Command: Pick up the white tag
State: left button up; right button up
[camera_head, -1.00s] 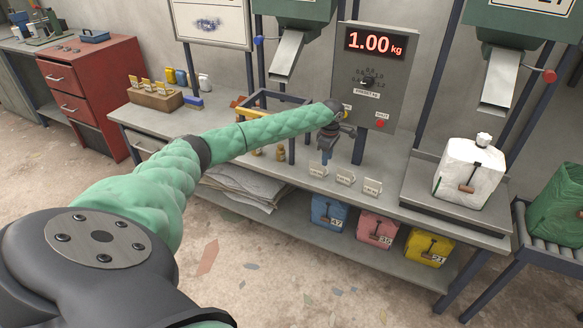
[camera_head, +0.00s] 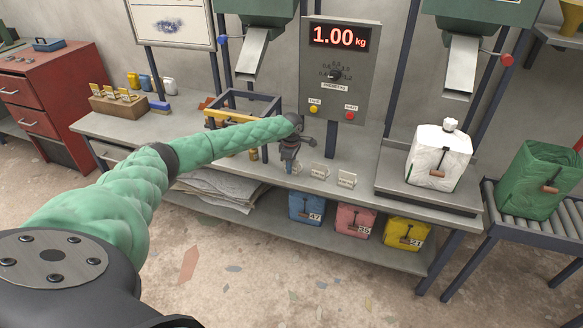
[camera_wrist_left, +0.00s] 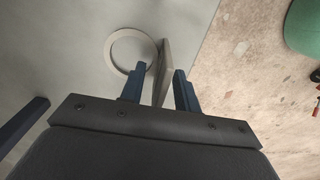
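Several small whitish tags stand in a row on the grey bench, among them a middle tag (camera_head: 319,171) and a right tag (camera_head: 347,180). My left gripper (camera_head: 289,168) points down at the left end of the row and mostly hides the tag there. In the left wrist view a pale thin tag (camera_wrist_left: 163,72) stands nearly edge-on between the two dark blue fingers (camera_wrist_left: 160,90). The fingers are open around it, with narrow gaps showing. My right gripper is out of view.
A scale box (camera_head: 338,100) reading 1.00 kg stands behind. A white sack (camera_head: 437,160) sits on the platform at right. A blue frame with a yellow bar (camera_head: 232,115) stands left of the gripper. Coloured sacks, including a pink one (camera_head: 354,219), are on the lower shelf.

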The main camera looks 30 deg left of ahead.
pick_arm(q)
grip_shut()
